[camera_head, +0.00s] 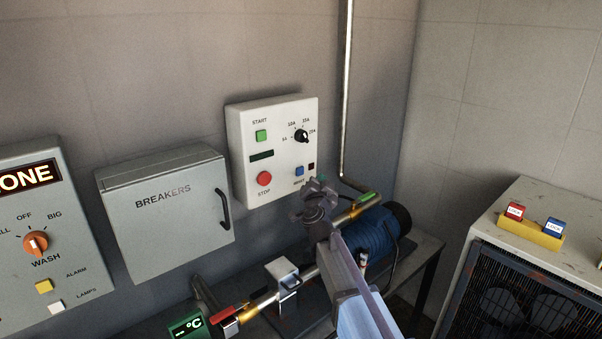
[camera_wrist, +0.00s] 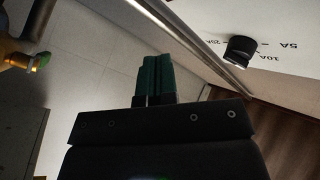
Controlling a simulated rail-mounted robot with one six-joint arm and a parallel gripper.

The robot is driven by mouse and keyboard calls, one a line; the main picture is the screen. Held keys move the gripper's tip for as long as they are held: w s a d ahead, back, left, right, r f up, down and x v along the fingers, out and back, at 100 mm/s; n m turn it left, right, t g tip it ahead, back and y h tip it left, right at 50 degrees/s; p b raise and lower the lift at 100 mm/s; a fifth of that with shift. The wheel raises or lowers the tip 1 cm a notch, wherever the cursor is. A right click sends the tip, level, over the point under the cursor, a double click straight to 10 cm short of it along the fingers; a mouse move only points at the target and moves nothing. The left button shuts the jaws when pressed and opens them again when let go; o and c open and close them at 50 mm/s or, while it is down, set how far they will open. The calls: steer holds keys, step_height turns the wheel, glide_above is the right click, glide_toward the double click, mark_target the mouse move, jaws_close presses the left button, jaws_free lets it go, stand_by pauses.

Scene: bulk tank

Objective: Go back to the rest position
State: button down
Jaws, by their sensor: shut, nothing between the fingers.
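My gripper (camera_head: 318,190) is in front of the lower right part of the white control box, with my arm reaching up from the bottom of the head view. In the wrist view its two teal fingers (camera_wrist: 156,75) are together, with nothing held between them. The white control box (camera_head: 241,117) has a green START button (camera_head: 261,135), a red STOP button (camera_head: 264,178), a blue button (camera_head: 299,171) and a black dial (camera_head: 301,136). The dial also shows at the upper right of the wrist view (camera_wrist: 240,50). My gripper hides the box's lower right corner.
A grey BREAKERS box (camera_head: 165,210) and a panel with an orange WASH knob (camera_head: 36,243) stand left. A vertical pipe (camera_head: 346,80) runs beside the control box. A blue motor (camera_head: 370,238) and piping lie below my arm. A cabinet with red and blue blocks (camera_head: 530,227) stands right.

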stand_by(0.5)
steer(key=s+a+f+n+g+y, duration=0.3)
steer(key=a+f+n+g+y, duration=0.15)
steer(key=a+y, duration=0.2)
steer(key=s+d+f+n+g+y, duration=0.1)
steer(key=s+d+f+n+g, duration=0.1)
steer(key=s+f+n+g, duration=0.55)
steer(key=s+d+f+m+g+h, duration=0.2)
steer(key=s+d+f+g+h, duration=0.1)
steer(key=s+d, duration=0.7)
steer(key=s+d+f+m+g+h+p, duration=0.1)
steer(key=s+d+f+m+g+h, duration=0.1)
steer(key=s+d, duration=0.9)
steer(key=s+f+g+h, duration=0.1)
steer(key=s+g+h, duration=0.1)
steer(key=s, duration=0.2)
steer(key=shift+s+g, duration=0.25)
steer(key=shift+g, duration=0.05)
steer(key=shift+a+f, duration=0.1)
